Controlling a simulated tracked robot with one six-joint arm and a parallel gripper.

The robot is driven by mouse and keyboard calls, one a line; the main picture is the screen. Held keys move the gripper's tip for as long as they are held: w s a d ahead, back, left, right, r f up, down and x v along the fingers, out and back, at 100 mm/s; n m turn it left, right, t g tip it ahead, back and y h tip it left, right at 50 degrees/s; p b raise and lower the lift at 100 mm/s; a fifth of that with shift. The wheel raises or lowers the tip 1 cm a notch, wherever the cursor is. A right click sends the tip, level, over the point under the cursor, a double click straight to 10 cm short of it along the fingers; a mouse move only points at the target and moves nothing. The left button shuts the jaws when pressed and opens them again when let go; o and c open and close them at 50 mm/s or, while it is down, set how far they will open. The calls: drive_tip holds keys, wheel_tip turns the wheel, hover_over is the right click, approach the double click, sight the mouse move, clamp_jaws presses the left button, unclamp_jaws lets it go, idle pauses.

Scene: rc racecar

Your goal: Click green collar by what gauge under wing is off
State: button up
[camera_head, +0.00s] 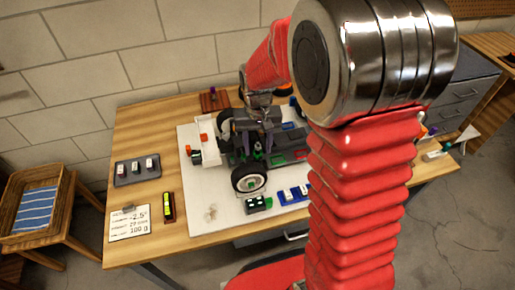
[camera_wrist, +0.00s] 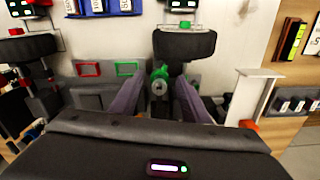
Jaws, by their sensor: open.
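A green collar (camera_wrist: 160,78) on a shaft or post sits beside the dark wheel (camera_wrist: 184,46) in the wrist view. My gripper (camera_wrist: 159,88) is open, with its grey-purple fingers on either side of the collar; whether they touch it I cannot tell. In the head view my gripper (camera_head: 258,150) points down over the car. The white wing (camera_head: 209,140) is at the car's left end, and also shows at right in the wrist view (camera_wrist: 257,92). A small dark and green device (camera_head: 196,157) sits by the wing; its reading is not legible.
A display box (camera_head: 258,204) with green lights stands before the near wheel. A card (camera_head: 129,223) reads about -2.5° and 100 g. A yellow level (camera_head: 168,207) and a grey tray (camera_head: 137,170) of weights lie left. Red and green frames (camera_wrist: 127,68) lie left of the collar.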

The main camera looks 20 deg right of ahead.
wheel_tip(320, 180, up, 12)
drive_tip(key=shift+r, duration=0.15)
idle(0.3)
idle(0.4)
drive_tip(key=s+r+n+t, duration=0.1)
drive_tip(key=s+r+t, duration=0.1)
drive_tip(key=s, duration=0.7)
drive_tip(key=s+r+t, duration=0.3)
drive_tip(key=s+r, duration=0.1)
drive_tip(key=s, duration=0.6)
drive_tip(key=shift+s+r+n+t, duration=0.3)
drive_tip(key=shift+n, duration=0.1)
idle(1.5)
drive_tip(key=shift+c, duration=1.4)
